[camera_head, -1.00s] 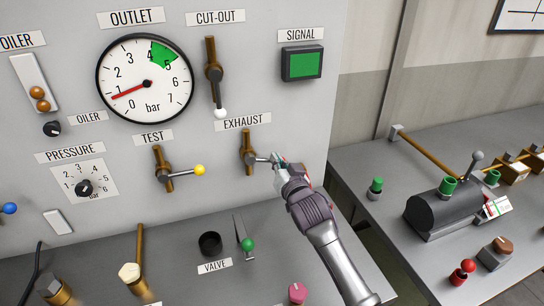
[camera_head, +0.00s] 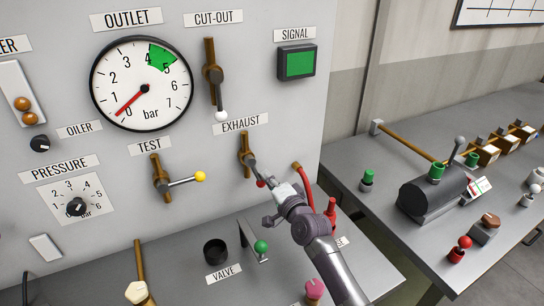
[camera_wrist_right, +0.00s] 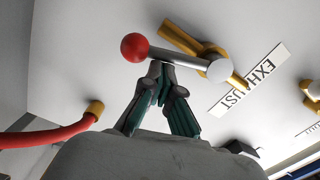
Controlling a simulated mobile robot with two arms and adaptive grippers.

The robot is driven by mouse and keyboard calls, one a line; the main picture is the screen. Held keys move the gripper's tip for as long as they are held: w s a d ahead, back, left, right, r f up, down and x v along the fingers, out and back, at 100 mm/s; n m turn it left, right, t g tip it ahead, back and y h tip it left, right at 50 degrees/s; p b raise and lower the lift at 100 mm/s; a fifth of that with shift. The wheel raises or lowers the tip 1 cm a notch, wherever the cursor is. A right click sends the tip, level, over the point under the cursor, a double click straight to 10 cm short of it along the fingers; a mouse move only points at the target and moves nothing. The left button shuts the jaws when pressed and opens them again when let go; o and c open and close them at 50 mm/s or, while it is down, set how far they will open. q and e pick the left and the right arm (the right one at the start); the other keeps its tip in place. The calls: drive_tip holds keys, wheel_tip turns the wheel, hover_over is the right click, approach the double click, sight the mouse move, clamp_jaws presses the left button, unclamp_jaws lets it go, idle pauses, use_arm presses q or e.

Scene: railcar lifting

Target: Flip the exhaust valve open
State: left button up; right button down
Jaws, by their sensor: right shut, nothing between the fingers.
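The exhaust valve (camera_head: 246,148) is a brass fitting on the grey panel under the EXHAUST label (camera_head: 241,123). Its lever (camera_head: 252,168) slants down and to the right and ends in a red knob (camera_head: 261,183). My right gripper (camera_head: 270,186) is at the knob end of the lever. In the right wrist view, the red knob (camera_wrist_right: 135,47) and the grey lever (camera_wrist_right: 180,61) cross just beyond the gripper's fingertips (camera_wrist_right: 164,68). The fingers are shut with nothing between them, at or touching the lever's side. My left gripper is not in view.
The test valve lever with a yellow knob (camera_head: 200,176) is to the left, and the cut-out lever (camera_head: 212,75) is above. A red hose (camera_head: 307,185) is right of the gripper. A green-knobbed lever (camera_head: 261,246) stands below. The outlet gauge (camera_head: 141,83) reads near 0.

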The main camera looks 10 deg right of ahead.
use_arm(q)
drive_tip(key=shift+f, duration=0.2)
use_arm(e)
drive_tip(key=shift+s+a+f+m, duration=0.2)
drive_tip(key=shift+a+m, duration=0.3)
drive_tip(key=shift+m, duration=0.45)
drive_tip(key=shift+s+a+f+m, duration=0.1)
drive_tip(key=shift+a+f+m, duration=0.3)
drive_tip(key=shift+m, duration=0.55)
drive_tip(key=shift+r, duration=0.1)
